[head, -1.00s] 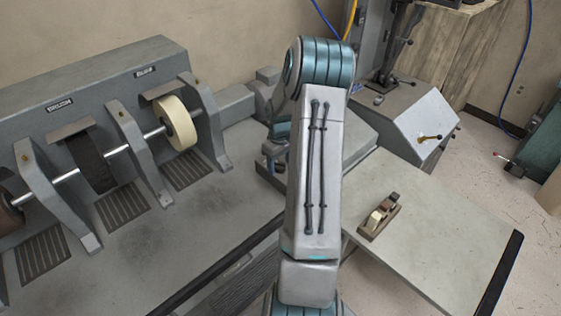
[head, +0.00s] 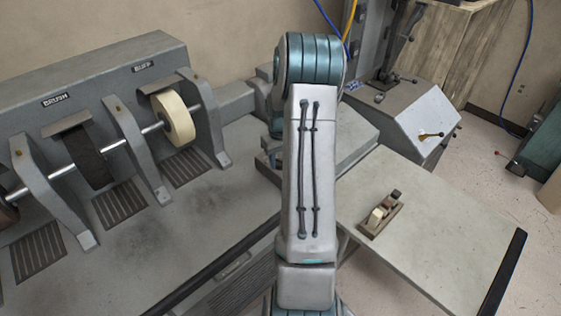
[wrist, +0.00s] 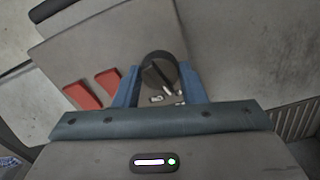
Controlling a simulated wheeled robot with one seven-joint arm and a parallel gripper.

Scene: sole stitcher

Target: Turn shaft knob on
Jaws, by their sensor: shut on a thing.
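In the wrist view, a round dark knob (wrist: 158,70) with a raised bar across its face sits on a grey panel, with small white marks below it. My gripper (wrist: 160,82) has its two blue fingers on either side of the knob and is shut on it. In the head view my arm hides the gripper and the knob. The shaft (head: 115,147) with its wheels shows on the machine at the left.
Two red buttons (wrist: 82,95) (wrist: 108,82) are on the panel left of the knob. A small wooden plane (head: 380,214) lies on the right tabletop (head: 440,230).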

